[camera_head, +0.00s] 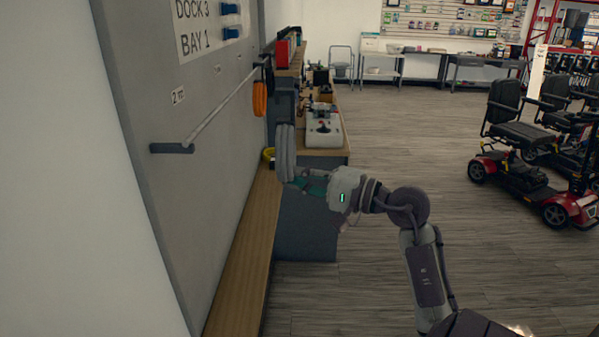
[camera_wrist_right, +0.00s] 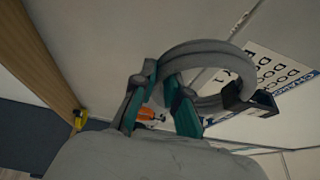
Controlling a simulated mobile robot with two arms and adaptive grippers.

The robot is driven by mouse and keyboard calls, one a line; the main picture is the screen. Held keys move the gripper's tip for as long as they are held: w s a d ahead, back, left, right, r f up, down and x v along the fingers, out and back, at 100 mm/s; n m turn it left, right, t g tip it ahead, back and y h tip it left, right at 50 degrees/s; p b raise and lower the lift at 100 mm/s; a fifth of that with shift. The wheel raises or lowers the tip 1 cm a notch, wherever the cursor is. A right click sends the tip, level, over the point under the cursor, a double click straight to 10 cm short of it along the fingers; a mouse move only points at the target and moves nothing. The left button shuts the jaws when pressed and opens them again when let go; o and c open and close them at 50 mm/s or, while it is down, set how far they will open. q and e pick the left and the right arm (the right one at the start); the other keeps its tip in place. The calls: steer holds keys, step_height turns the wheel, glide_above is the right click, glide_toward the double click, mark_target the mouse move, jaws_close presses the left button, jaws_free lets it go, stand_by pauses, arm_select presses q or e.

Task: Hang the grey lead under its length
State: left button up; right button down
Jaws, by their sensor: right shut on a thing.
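My right gripper (camera_head: 304,182) is shut on the coiled grey lead (camera_head: 286,150), which stands up from the fingers in front of the bench end. In the right wrist view the teal fingers (camera_wrist_right: 162,78) pinch the grey coil (camera_wrist_right: 205,50), and its black plug (camera_wrist_right: 250,100) hangs to the right. A grey rail (camera_head: 222,106) runs along the wall panel, left of the gripper and apart from the coil. A length label (camera_head: 178,95) reading about "2 m" sits above its near end; farther labels (camera_head: 217,70) are too small to read. My left gripper is not in view.
An orange coil (camera_head: 259,98) hangs toward the rail's far end. A yellow coil (camera_head: 268,154) lies near the far end of the wooden ledge (camera_head: 240,270). A cluttered bench (camera_head: 335,152) stands behind the gripper. Red scooters (camera_head: 545,190) stand at the right; floor between is clear.

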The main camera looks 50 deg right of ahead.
steer(key=shift+w+a+r, duration=0.25)
steer(key=shift+w+a, duration=0.05)
steer(key=shift+a, duration=0.05)
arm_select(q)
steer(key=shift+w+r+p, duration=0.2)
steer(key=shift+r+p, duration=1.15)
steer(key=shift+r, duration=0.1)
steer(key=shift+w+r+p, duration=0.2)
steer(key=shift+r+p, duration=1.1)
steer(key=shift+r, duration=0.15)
arm_select(e)
steer(key=w+a+f, duration=0.2)
steer(key=w+a, duration=0.5)
steer(key=w, duration=0.2)
steer(key=shift+a+f, duration=0.2)
steer(key=shift+f, duration=0.1)
steer(key=c, duration=1.1)
jaws_free()
steer(key=v, duration=1.2)
steer(key=shift+r, duration=0.15)
